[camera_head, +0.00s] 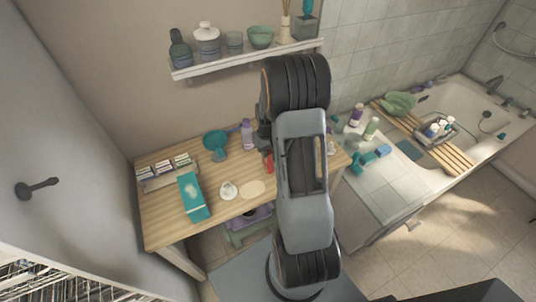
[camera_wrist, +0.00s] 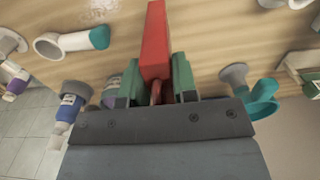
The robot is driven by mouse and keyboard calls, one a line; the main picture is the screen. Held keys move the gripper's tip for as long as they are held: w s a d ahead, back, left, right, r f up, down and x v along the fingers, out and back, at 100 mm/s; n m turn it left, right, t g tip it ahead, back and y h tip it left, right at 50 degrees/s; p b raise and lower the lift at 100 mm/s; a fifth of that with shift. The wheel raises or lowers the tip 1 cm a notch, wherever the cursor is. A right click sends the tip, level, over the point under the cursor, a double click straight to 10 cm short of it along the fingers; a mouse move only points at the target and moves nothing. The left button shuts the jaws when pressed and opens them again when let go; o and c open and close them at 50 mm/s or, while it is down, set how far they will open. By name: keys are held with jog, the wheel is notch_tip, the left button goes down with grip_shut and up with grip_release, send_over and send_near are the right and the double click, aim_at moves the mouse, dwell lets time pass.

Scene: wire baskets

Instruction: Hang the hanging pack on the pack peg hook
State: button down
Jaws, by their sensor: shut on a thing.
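A red, box-like pack (camera_wrist: 155,40), seemingly the hanging pack, is between the fingers of my gripper (camera_wrist: 155,88) in the wrist view. The gripper is shut on it, and the fingers hide its near end. In the head view a small part of the red pack (camera_head: 268,163) shows just left of my arm, over the wooden table. My arm hides most of the gripper there. A dark peg hook (camera_head: 38,187) sticks out from the grey wall at the far left, well apart from the gripper. Nothing hangs on it.
The wooden table (camera_head: 161,232) holds a teal box (camera_head: 193,197), a white cup (camera_head: 228,190), a teal funnel-like item (camera_head: 215,142) and a lilac bottle (camera_head: 247,134). A loaded wall shelf (camera_head: 245,60) is above. A tiled counter (camera_head: 390,190) and bathtub are at right.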

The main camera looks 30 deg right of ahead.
jog(key=shift+f, duration=1.3)
jog(key=shift+f, duration=0.1)
jog(key=shift+f, duration=0.15)
jog(key=c, duration=0.9)
grip_release()
jog(key=shift+s, duration=0.1)
